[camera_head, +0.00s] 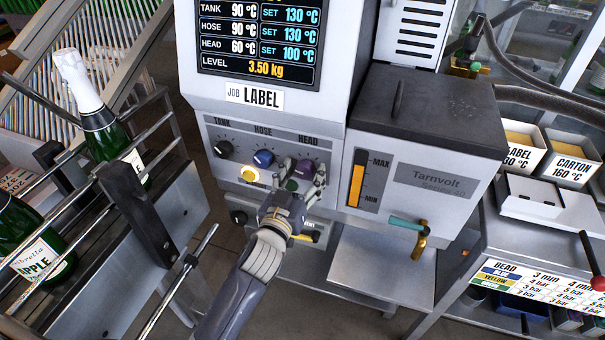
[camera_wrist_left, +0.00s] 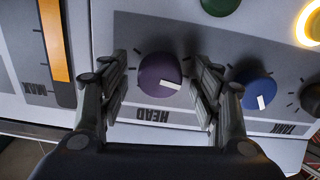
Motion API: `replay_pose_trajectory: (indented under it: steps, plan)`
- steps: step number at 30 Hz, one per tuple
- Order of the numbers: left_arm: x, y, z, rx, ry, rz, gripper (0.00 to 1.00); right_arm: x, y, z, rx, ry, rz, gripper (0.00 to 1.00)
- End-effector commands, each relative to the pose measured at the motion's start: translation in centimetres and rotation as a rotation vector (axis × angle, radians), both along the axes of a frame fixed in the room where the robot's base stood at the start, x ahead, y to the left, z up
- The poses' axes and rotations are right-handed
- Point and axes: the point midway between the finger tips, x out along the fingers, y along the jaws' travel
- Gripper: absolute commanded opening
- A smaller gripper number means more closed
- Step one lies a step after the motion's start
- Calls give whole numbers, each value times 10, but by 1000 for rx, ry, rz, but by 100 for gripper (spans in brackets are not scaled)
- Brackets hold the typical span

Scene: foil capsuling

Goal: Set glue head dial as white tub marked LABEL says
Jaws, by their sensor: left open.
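The purple HEAD dial (camera_head: 305,168) is on the front panel of the glue machine. In the left wrist view the dial (camera_wrist_left: 160,75) has a white mark pointing to the lower right. My left gripper (camera_head: 297,183) is open in front of it. In the left wrist view, the fingers of my left gripper (camera_wrist_left: 163,72) stand on both sides of the dial, with gaps. The screen (camera_head: 258,45) reads HEAD 60 °C, SET 100 °C. The white tub marked LABEL (camera_head: 522,150) stands at the right; its number ends in 30 °C, its start being hard to read. My right gripper is out of view.
The blue HOSE dial (camera_head: 263,158), the black TANK dial (camera_head: 223,149) and a lit yellow button (camera_head: 249,174) are close by. A CARTON tub (camera_head: 572,163) reads 160 °C. Metal rails with bottles (camera_head: 103,130) stand at the left. A teal-handled tap (camera_head: 415,228) is lower right.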

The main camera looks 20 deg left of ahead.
Motion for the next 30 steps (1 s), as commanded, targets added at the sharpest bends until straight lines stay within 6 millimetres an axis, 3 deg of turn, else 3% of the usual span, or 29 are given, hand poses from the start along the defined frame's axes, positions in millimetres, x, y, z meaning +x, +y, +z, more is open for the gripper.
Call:
replay_pose_trajectory:
  steps: [5, 9, 11, 20, 30]
  plan:
    - [0, 0, 0, 0, 0, 0, 56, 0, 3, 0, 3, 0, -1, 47]
    - [0, 0, 0, 0, 0, 0, 25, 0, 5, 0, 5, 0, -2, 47]
    - [0, 0, 0, 0, 0, 0, 14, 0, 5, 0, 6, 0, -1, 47]
    - [0, 0, 0, 18, -1, 0, 15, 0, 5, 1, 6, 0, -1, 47]
    - [0, 0, 1, 203, -7, 1, 15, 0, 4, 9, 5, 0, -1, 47]
